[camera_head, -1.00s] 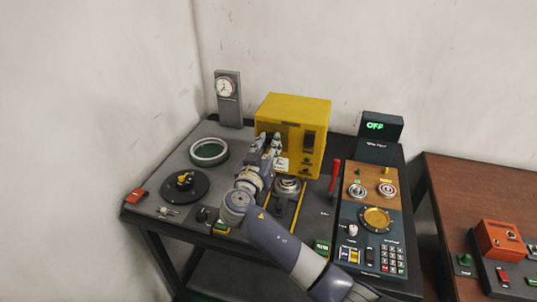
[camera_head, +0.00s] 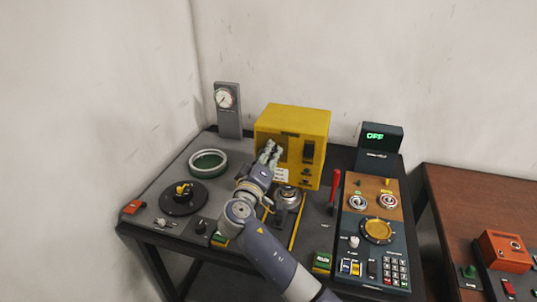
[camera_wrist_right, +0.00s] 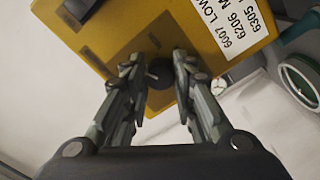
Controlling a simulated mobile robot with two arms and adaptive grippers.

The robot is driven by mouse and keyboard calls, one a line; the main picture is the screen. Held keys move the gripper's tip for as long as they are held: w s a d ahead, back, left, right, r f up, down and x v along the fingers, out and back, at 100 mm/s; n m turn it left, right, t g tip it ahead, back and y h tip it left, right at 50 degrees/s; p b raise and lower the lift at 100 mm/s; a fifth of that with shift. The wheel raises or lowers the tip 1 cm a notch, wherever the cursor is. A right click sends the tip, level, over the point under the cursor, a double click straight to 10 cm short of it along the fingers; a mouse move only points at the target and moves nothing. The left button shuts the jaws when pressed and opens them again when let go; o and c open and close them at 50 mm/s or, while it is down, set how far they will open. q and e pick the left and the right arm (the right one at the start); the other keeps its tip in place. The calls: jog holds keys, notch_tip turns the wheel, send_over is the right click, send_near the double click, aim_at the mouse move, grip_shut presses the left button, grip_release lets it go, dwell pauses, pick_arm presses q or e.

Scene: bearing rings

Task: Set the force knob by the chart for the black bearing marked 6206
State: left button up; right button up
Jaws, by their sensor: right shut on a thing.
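The yellow press box (camera_head: 312,122) stands at the back of the dark bench. The chart is a white label on its front (camera_head: 281,174). In the right wrist view the chart (camera_wrist_right: 232,22) reads 6007 LOW, then 6206 with a word starting with M, then 6305, cut off. My right gripper (camera_head: 269,150) is at the box's front, left of the dark slot. In the right wrist view my right gripper (camera_wrist_right: 158,82) is shut on the small dark force knob (camera_wrist_right: 159,72). The knob's setting is hidden. No bearing marked 6206 can be read. My left gripper is out of view.
A metal ring fixture (camera_head: 288,196) sits before the box. A red lever (camera_head: 334,188) and a panel with an OFF display (camera_head: 376,135) are right.

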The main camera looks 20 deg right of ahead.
jog(key=shift+n, duration=0.5)
jog(key=o, duration=1.1)
jog(key=v, duration=1.2)
